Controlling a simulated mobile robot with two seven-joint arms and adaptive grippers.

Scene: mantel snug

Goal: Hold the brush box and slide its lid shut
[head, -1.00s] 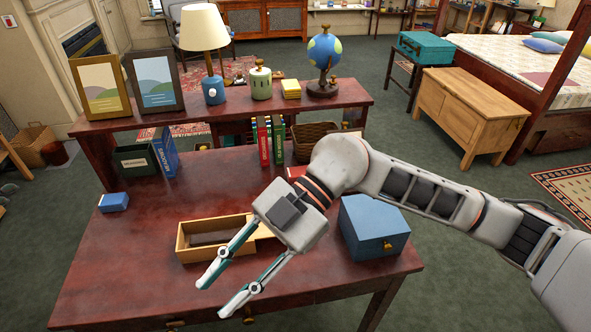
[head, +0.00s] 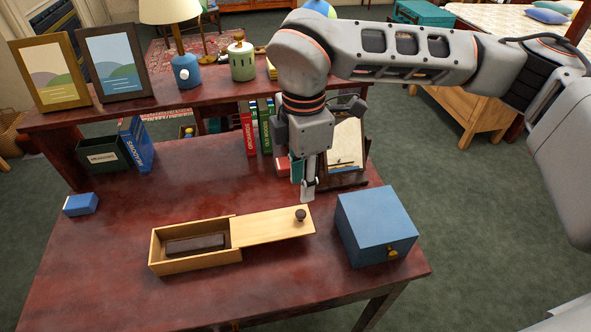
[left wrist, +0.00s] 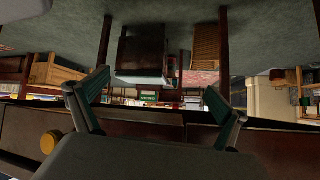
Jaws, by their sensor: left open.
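The brush box (head: 197,265) is a pale wooden tray on the red-brown desk, with a dark block-like brush (head: 195,244) inside. Its pale lid (head: 262,228) is slid out to the right, leaving the left part open; a dark knob (head: 300,214) stands near the lid's right end. My right gripper (head: 307,192) points down just behind the knob, apart from it as far as I can see. Its fingers overlap edge-on, so their gap is hidden. My left gripper (left wrist: 157,98) is open and empty in the left wrist view, near the desk's front; it is outside the head view.
A blue box (head: 375,225) with a brass knob stands right of the lid. A small blue block (head: 80,204) lies at far left. Books (head: 255,128), a dark green bin (head: 104,153) and a tilted framed board (head: 345,145) stand at the back. The desk's front-left is clear.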

